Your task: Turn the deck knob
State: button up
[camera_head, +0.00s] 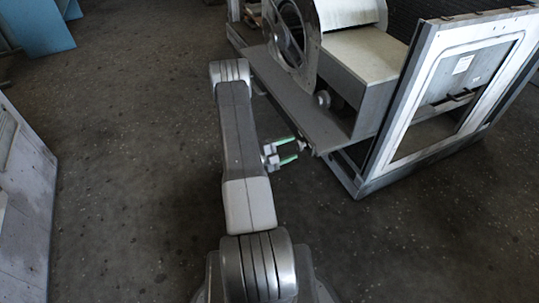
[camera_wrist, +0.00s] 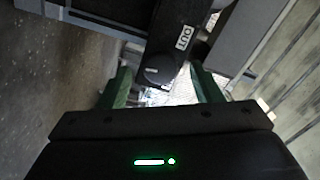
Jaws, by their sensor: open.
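The deck knob (camera_wrist: 159,70) is a dark round knob in the wrist view, just below a label reading "OUT" on a dark bar. My gripper (camera_wrist: 164,88) has its two green fingers apart, one on each side of the knob. I cannot tell whether either finger touches it. In the head view my gripper (camera_head: 291,149) is at the near end of the grey deck (camera_head: 305,115), its fingers pointing right. A small piece (camera_head: 303,146) at the deck's corner, right by the fingertips, may be the knob, but it is too small to tell.
A round blower housing (camera_head: 292,35) and a beige box (camera_head: 365,60) stand on the deck. A white framed panel (camera_head: 440,90) leans at the right. A pale cabinet (camera_head: 25,200) stands at the left. The floor between is clear.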

jog(key=p+v, duration=0.1)
jog(key=v, duration=1)
jog(key=shift+a, duration=0.4)
jog(key=shift+s, duration=0.1)
jog(key=b+x, duration=0.1)
jog(key=x, duration=1.3)
